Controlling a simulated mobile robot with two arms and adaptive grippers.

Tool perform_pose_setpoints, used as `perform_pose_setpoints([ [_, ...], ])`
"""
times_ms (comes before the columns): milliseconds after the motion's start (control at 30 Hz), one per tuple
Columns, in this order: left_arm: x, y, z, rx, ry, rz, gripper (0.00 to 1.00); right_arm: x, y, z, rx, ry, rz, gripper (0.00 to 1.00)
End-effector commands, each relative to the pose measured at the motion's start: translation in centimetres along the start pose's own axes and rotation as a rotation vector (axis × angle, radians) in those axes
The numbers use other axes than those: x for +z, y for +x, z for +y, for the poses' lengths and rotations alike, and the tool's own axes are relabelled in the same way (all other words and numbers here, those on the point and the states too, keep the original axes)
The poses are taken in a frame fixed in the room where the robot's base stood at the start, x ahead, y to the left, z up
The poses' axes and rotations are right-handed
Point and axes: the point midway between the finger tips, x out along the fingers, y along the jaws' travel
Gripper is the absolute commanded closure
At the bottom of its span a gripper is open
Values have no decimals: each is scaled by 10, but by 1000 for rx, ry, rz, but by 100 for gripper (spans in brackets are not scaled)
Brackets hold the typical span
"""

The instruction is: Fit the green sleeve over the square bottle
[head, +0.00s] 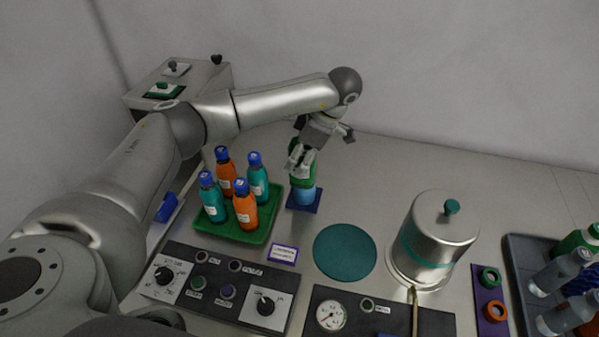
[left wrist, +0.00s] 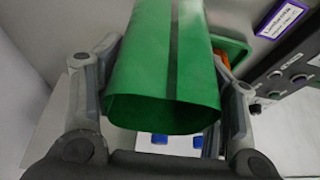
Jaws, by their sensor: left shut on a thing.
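The green sleeve (head: 307,176) is a tube gripped between the fingers of my left gripper (head: 301,160). In the left wrist view the green sleeve (left wrist: 165,60) fills the middle, with its near rim open and a finger against each side. A light blue square bottle (head: 302,195) stands upright on a dark blue square pad (head: 313,207), directly below the sleeve. Its lower part shows; its upper part is hidden by the sleeve and gripper. I cannot tell how far the sleeve is around it. My right gripper is not in view.
A green tray (head: 232,235) with orange and teal bottles stands close on the left. A teal disc (head: 345,252) lies in front, with a steel dome (head: 440,232) right of it. Control panels (head: 225,285) line the front. Bare table lies behind the disc.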

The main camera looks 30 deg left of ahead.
Motion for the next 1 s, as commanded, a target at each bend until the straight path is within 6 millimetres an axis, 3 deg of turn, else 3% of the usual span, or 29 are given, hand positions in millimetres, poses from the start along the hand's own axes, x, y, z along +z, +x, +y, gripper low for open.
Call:
perform_pose_setpoints([
  [200,-6,-12,0,0,-1,0,51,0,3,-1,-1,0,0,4],
  [1000,-7,-17,0,0,0,0,51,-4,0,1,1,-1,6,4],
])
